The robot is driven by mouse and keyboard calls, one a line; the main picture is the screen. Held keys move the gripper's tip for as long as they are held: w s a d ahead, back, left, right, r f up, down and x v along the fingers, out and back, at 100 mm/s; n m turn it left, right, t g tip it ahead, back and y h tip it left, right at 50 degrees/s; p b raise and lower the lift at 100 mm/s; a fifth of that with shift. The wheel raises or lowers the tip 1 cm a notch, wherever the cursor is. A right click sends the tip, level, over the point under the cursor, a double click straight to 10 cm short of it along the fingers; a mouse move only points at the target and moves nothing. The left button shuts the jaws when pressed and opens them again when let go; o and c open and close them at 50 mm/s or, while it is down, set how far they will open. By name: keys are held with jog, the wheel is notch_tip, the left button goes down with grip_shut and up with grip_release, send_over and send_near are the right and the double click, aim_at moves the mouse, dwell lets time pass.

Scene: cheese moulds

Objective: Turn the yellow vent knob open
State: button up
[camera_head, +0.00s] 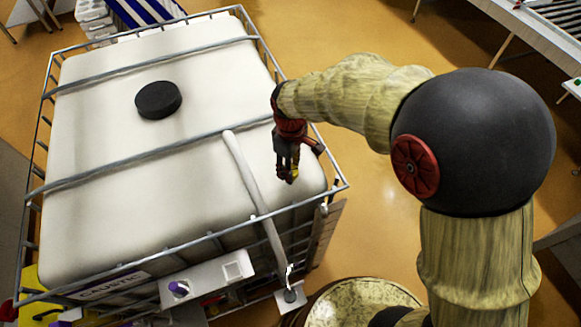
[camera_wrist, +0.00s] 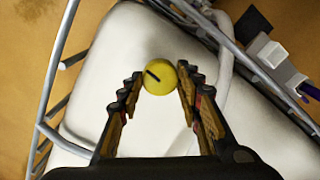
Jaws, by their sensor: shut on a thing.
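The yellow vent knob (camera_wrist: 160,76) is round with a short dark line on its top, and shows between my gripper's fingertips in the wrist view. It sits near a corner of the white tank (camera_wrist: 130,45). My gripper (camera_wrist: 159,80) is shut on the knob, with a finger at its left and right sides. In the head view my gripper (camera_head: 287,175) points down at the tank's right part, and only a little yellow shows at its fingertips. The knob's base is hidden in both views.
A metal cage (camera_head: 340,186) surrounds the tank, with bars across its top. A pale pipe (camera_head: 253,185) runs over the tank just left of my gripper. A black lid (camera_head: 158,99) sits farther left. Open orange floor (camera_head: 350,236) lies to the right.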

jog(key=shift+n, duration=0.8)
jog(key=o, duration=1.1)
jog(key=shift+o, duration=0.4)
notch_tip(320, 180, up, 12)
